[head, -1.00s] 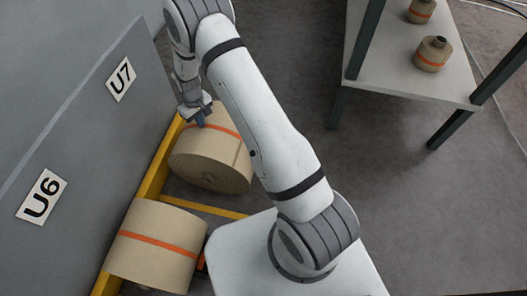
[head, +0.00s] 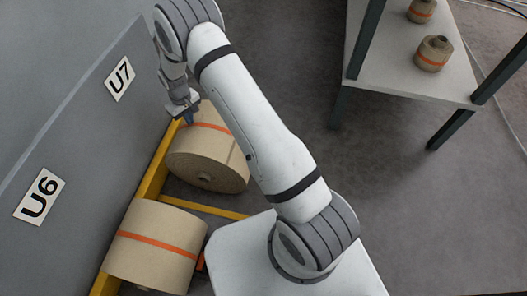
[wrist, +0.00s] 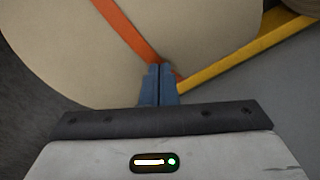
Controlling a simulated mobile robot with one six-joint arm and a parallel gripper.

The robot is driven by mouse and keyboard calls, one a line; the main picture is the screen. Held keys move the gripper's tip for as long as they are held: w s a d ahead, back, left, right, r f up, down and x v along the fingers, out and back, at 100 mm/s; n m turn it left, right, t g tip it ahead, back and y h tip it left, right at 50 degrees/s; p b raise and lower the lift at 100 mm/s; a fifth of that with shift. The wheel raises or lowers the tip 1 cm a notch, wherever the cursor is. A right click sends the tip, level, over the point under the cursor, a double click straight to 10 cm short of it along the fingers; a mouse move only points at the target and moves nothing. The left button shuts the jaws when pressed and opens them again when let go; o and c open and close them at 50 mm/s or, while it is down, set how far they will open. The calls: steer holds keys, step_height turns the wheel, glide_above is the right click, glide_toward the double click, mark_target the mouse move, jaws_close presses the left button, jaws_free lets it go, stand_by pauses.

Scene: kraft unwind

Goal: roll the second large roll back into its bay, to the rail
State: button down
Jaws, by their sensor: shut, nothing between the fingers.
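A large kraft roll (head: 208,158) with an orange band lies on its side below the U7 sign, its round end and core facing the lower part of the head view. Its left side is close to the yellow rail (head: 158,165); I cannot tell whether they touch. My gripper (head: 188,119) is shut and empty at the roll's upper left side. In the wrist view the blue fingertips (wrist: 160,84) are together in front of the roll (wrist: 185,35), by its orange band. Whether they touch it is unclear. My arm hides part of the roll's right side.
Another large roll (head: 155,245) lies below the U6 sign (head: 40,197), against the rail. A yellow crossbar (head: 205,208) runs between the two rolls. The grey wall with the U7 sign (head: 120,79) is on the left. A table (head: 410,75) with small rolls stands upper right; floor between is clear.

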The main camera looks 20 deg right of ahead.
steer(key=shift+w+a, duration=0.2)
steer(key=shift+a, duration=0.05)
steer(key=shift+w+a+f, duration=0.1)
steer(key=shift+w+a, duration=0.45)
steer(key=shift+a, duration=0.3)
steer(key=shift+r+p, duration=1.3)
steer(key=shift+r, duration=1.25)
